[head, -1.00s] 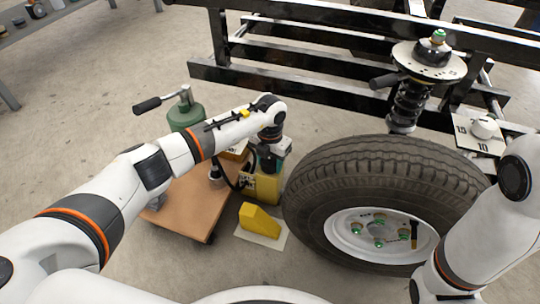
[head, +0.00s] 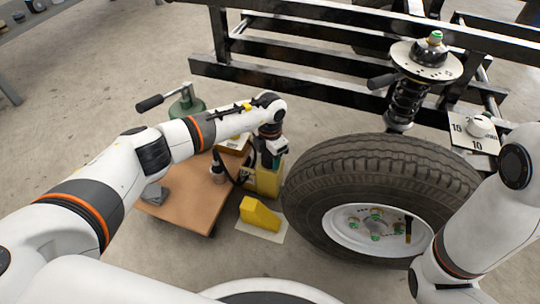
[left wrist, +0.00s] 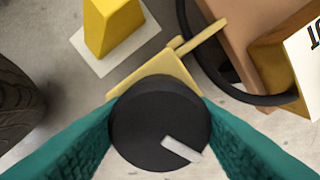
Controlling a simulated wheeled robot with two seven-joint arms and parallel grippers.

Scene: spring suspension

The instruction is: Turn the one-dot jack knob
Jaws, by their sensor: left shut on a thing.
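A round black knob (left wrist: 155,122) with a white pointer line fills the lower middle of the left wrist view. It sits on top of a yellow jack body (left wrist: 160,75), which also shows in the head view (head: 266,183) beside the wheel. The pointer line points to the lower right in the wrist view. My left gripper (head: 272,153) is over the jack, its teal fingers on both sides of the knob and shut on it. No dot mark can be made out. My right arm shows at the right of the head view, but its gripper is not visible.
A tyre on a white rim (head: 380,185) stands right of the jack. A yellow wedge (head: 258,214) lies on a pale plate in front. A brown board (head: 185,208) is to the left. A black frame (head: 300,80) and a strut (head: 408,97) stand behind.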

